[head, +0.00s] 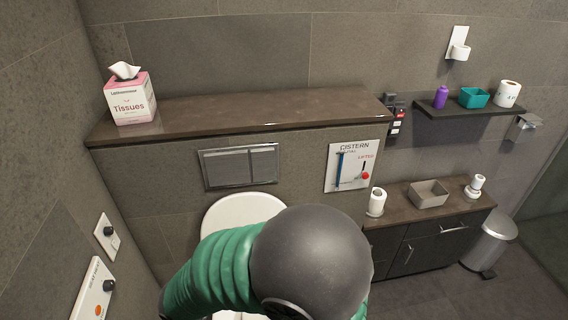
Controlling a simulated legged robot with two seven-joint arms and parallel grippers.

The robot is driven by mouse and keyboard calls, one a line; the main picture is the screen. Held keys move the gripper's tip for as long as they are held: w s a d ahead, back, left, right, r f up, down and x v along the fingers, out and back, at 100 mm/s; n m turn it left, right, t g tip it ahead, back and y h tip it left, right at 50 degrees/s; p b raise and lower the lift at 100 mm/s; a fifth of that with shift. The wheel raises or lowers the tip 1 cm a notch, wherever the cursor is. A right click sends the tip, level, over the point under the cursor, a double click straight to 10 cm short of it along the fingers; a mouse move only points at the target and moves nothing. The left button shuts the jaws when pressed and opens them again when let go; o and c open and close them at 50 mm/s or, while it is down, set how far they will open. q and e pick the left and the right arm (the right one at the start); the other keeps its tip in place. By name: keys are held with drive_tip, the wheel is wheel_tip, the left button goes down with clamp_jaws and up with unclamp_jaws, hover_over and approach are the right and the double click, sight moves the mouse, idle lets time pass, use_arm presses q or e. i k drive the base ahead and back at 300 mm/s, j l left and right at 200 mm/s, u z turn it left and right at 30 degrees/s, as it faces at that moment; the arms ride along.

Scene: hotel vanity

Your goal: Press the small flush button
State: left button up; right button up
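A metal flush plate (239,166) is set in the grey tiled wall below the brown ledge, above the toilet. It is split by a vertical line into a wider left button (225,168) and a narrower right button (264,163). Both look flush with the plate, and nothing touches them. The white toilet lid (240,208) stands below the plate, partly hidden by my green-sleeved arm with a dark round joint. Neither gripper shows in the head view.
A tissue box (131,98) stands on the ledge (240,108). A cistern sign (351,166) hangs right of the plate. A low cabinet (428,246) with toilet rolls and a bin (490,244) are at the right. Wall panels (95,290) are at left. The space before the plate is clear.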

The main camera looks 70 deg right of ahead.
sight(263, 161)
drive_tip(key=k+l+z, duration=0.1)
drive_tip(key=z, duration=1.8)
